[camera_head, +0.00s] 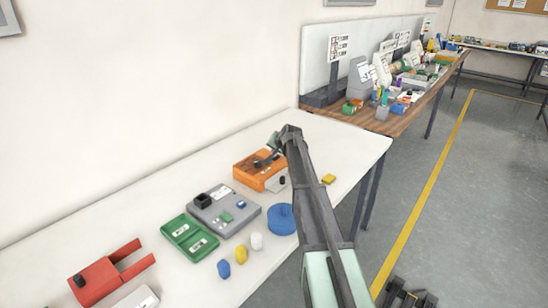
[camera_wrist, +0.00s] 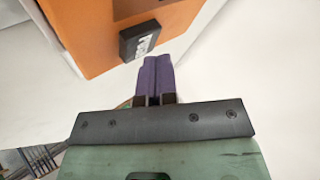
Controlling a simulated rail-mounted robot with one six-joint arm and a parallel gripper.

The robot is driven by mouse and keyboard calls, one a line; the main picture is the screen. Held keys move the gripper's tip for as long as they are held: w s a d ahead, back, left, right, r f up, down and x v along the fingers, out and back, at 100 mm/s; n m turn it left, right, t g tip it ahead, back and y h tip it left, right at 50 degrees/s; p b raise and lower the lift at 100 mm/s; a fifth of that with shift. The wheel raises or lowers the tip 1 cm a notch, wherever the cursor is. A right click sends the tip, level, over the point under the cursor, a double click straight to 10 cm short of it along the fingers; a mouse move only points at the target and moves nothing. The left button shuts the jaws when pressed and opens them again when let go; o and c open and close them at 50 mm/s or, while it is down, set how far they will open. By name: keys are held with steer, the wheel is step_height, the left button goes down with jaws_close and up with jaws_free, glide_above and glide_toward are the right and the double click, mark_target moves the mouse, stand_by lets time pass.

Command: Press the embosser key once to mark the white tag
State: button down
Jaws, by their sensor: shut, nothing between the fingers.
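An orange machine (camera_head: 250,178), which I take to be the embosser, stands on the white table. It also shows large in the wrist view (camera_wrist: 92,35). There, a small black block with a white marked face (camera_wrist: 139,41) juts from its side; I cannot tell if this is the key or the tag holder. My gripper (camera_wrist: 156,62) has its purple fingers shut together and empty. The tips are just beside the black block, with contact unclear. In the head view my gripper is over the orange machine, partly hidden by my arm. A white tag is not clearly identifiable.
On the white table (camera_head: 130,215) stand a grey device (camera_head: 222,218), green tray (camera_head: 178,228), red fixture (camera_head: 95,285), blue disc (camera_head: 281,219) and small blue, yellow and white pieces. A yellow block (camera_head: 328,179) lies right of my arm. A cluttered wooden bench (camera_head: 395,127) stands behind.

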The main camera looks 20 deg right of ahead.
mark_target(275, 156)
steer(key=shift+f+b, duration=0.6)
steer(key=shift+f, duration=0.05)
stand_by(0.4)
steer(key=shift+r+p, duration=1)
steer(key=shift+r, duration=0.05)
step_height(275, 156, up, 5)
steer(key=p, duration=0.5)
steer(key=shift+r, duration=0.1)
stand_by(0.4)
